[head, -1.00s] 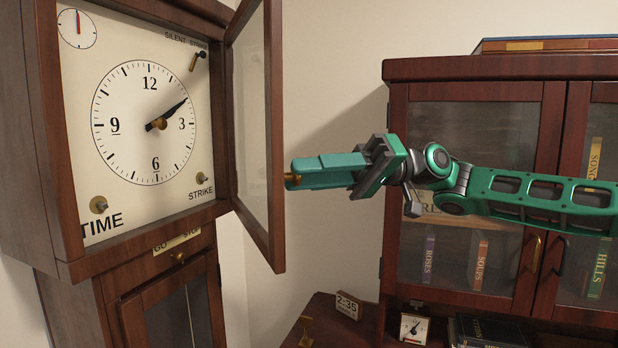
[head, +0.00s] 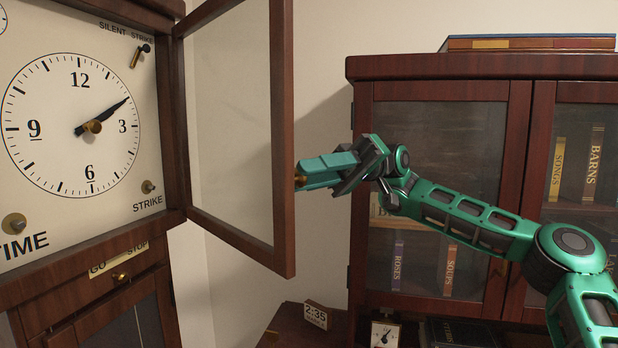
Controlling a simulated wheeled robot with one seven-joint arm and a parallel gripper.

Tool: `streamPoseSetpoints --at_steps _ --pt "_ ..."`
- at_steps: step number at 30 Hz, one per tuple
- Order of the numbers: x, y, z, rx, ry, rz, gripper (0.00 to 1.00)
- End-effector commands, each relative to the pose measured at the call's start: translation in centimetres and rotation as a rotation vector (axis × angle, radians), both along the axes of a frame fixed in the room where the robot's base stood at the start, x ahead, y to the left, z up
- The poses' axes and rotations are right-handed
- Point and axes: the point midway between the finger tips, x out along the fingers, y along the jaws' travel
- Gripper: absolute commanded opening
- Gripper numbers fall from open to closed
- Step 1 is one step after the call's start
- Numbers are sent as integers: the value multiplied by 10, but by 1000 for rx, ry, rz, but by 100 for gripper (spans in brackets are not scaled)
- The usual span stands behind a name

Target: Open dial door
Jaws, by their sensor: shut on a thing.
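The clock's dial door (head: 283,140), a brown wooden frame around a glass pane, stands open, swung out to the right of the dial (head: 75,125). It hangs on hinges along the dial's right side. My gripper (head: 303,179) is at the door's free edge, its teal fingers shut on the small brass knob (head: 299,181). The fingers hide much of the knob. The dial shows numerals, hands, a silent-strike lever (head: 140,55) and winding holes at the bottom.
A glass-fronted bookcase (head: 430,75) stands behind my arm at right, with books on top and inside. Below are a small "2:35" block (head: 316,315) and a little clock (head: 384,334). A lower case door with a brass knob (head: 119,276) is under the dial.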

Motion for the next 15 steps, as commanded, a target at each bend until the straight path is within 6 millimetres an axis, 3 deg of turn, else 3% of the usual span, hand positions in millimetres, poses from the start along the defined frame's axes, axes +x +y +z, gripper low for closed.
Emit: streamPoseSetpoints --at_steps 8,9,10,15 --pt "7 -7 -2 -8 7 -21 0" --pt "8 -8 -2 -8 7 -23 34" --pt "8 -9 -2 -8 6 -23 41" --pt "7 -11 -1 -6 5 -24 43"
